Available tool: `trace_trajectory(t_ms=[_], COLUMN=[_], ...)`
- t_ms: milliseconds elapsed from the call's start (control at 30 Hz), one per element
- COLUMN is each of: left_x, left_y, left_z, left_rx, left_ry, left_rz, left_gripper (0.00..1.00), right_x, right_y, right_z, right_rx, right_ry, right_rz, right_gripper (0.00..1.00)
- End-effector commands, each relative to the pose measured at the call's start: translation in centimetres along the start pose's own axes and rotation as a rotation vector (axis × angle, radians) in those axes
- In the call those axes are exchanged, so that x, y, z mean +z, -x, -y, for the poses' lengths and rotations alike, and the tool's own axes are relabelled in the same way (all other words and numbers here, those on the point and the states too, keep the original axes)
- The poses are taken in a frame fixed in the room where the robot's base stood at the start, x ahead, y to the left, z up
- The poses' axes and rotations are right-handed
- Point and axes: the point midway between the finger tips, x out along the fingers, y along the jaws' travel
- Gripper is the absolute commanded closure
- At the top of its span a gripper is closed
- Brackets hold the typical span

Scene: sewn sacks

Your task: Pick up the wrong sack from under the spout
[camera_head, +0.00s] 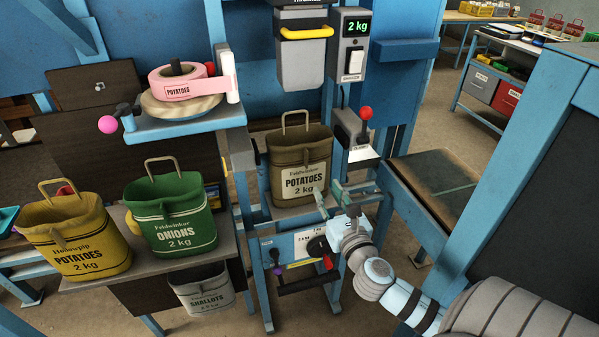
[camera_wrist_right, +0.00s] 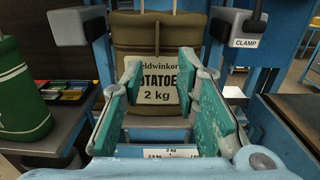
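An olive-brown sack (camera_head: 300,155) labelled POTATOES 2 kg stands upright on the shelf below the grey spout (camera_head: 302,65), its loop handle raised. It also shows in the right wrist view (camera_wrist_right: 160,38), straight ahead. My right gripper (camera_head: 347,193) is in front of the sack's lower right side. In the right wrist view its two green-padded fingers (camera_wrist_right: 160,72) are spread wide, with the sack's label seen between them and nothing held. Whether the fingertips touch the sack is not clear. My left gripper is not in view.
A yellow POTATOES sack (camera_head: 75,238) and a green ONIONS sack (camera_head: 172,215) stand on the left bench; a SHALLOTS sack (camera_head: 203,290) hangs or stands below. A red-knobbed clamp lever (camera_head: 364,125) is close right of the sack. A blue post (camera_head: 525,170) rises at right.

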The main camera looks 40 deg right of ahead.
Motion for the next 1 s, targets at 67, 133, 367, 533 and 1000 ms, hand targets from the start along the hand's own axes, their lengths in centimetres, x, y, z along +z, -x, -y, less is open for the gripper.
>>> trace_trajectory(t_ms=[67, 133, 367, 533, 1000], left_x=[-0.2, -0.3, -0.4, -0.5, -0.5], left_y=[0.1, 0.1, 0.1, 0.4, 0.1], left_z=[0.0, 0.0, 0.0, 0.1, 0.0], left_rx=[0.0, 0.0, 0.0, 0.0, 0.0], left_ry=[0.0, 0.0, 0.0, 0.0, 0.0], left_rz=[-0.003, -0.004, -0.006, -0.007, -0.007], left_gripper=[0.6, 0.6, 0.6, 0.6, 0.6], right_x=[0.1, 0.1, -0.1, 0.5, 0.2], right_y=[-2.0, -4.0, -8.1, -11.2, -13.1], right_z=[0.0, 0.0, -0.1, -0.6, -0.6], right_rx=[-0.002, -0.002, -0.001, 0.0, 0.002], right_ry=[-0.002, -0.005, -0.006, -0.009, -0.007], right_rz=[0.003, 0.001, -0.003, -0.002, -0.005], right_gripper=[0.72, 0.72, 0.72, 0.72, 0.92])
